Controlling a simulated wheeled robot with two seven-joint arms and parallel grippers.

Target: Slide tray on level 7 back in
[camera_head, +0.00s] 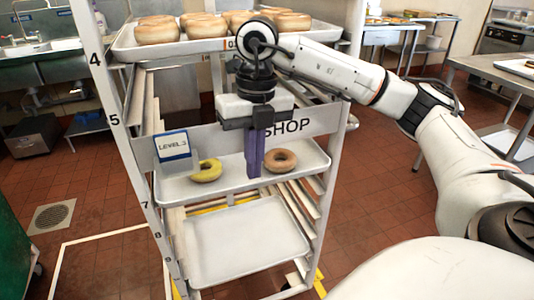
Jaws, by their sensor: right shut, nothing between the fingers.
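The rack (112,112) has level numbers down its left front post. A tray with two doughnuts (225,181) has its front left corner beside the number 7. It holds a yellow ring (206,171) and a brown ring (281,161). A lower, empty tray (245,243) sits below it; I cannot tell its level for certain. My right gripper (254,174) points down at the rack front, its purple fingers shut and empty. The fingers overlap the doughnut tray between the two rings; contact cannot be told. My left gripper is out of view.
A full tray of doughnuts (213,46) stands higher, near number 4. Steel tables (497,72) stand at right, a green bin (15,235) at left. Tiled floor is open beside the rack.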

